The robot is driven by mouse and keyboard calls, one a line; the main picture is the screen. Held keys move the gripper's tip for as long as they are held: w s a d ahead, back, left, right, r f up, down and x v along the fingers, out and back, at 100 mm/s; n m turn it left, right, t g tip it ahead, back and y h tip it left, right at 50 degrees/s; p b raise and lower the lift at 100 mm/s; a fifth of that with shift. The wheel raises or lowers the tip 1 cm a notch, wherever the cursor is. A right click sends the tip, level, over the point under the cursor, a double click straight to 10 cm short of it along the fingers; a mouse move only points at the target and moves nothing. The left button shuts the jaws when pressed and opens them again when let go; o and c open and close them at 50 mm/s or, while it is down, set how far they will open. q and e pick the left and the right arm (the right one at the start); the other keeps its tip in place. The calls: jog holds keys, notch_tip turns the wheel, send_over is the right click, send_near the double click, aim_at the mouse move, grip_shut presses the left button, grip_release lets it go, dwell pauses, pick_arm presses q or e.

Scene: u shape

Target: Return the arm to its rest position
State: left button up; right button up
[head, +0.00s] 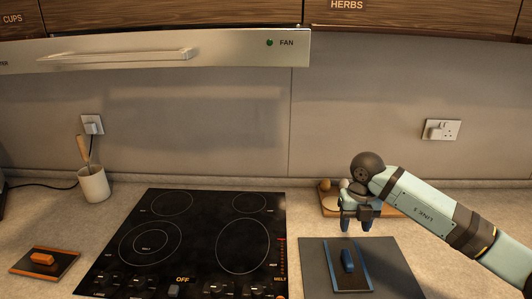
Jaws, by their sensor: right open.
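My right arm comes in from the right side of the head view. My right gripper (357,226) points down above the back part of a dark board (395,268) with a blue frame and a blue handle (347,260) on it. The gripper is open, and I see nothing between its fingers. The fingertips appear a little behind the blue handle and apart from it. My left gripper is not in view.
A black cooktop (195,240) fills the middle of the counter. A wooden tray (328,203) lies behind my right gripper, partly hidden. A fan hood (200,50) hangs above.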

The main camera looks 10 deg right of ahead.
jog(key=s+a+f+n+t+y, duration=0.1)
jog(key=s+a+y, duration=0.1)
jog(key=a+y, duration=0.5)
jog(key=s+a+f+n+y, duration=0.1)
jog(key=s+a+y, duration=0.15)
jog(key=a, duration=0.75)
jog(key=s+a+r+m+t+y, duration=0.4)
jog(key=a+r+m+t+y, duration=0.3)
jog(key=r+t+y, duration=0.25)
jog(key=s+d+f+m+t+h, duration=0.2)
jog(key=d+f+m+t+h, duration=0.15)
jog(key=d+m+h, duration=0.55)
jog(key=s+d+f+m+t+h, duration=0.25)
jog(key=d+f+m+h, duration=0.2)
jog(key=m+h, duration=0.75)
jog(key=s+d+f+m+g+y, duration=0.1)
jog(key=s+f+m+g, duration=0.2)
jog(key=s+f+g, duration=0.5)
jog(key=s+d+f+m+g+y, duration=0.1)
jog(key=s+d+f+m+g, duration=0.3)
jog(key=s, duration=0.9)
jog(key=w+a+f+n+t+y+p, duration=0.2)
jog(key=w+a+f+t+p, duration=0.3)
jog(key=a+p, duration=0.3)
jog(key=shift+w+a+f+t+y, duration=0.25)
jog(key=shift+a+f+t+y, duration=0.2)
jog(key=shift+f+t, duration=0.3)
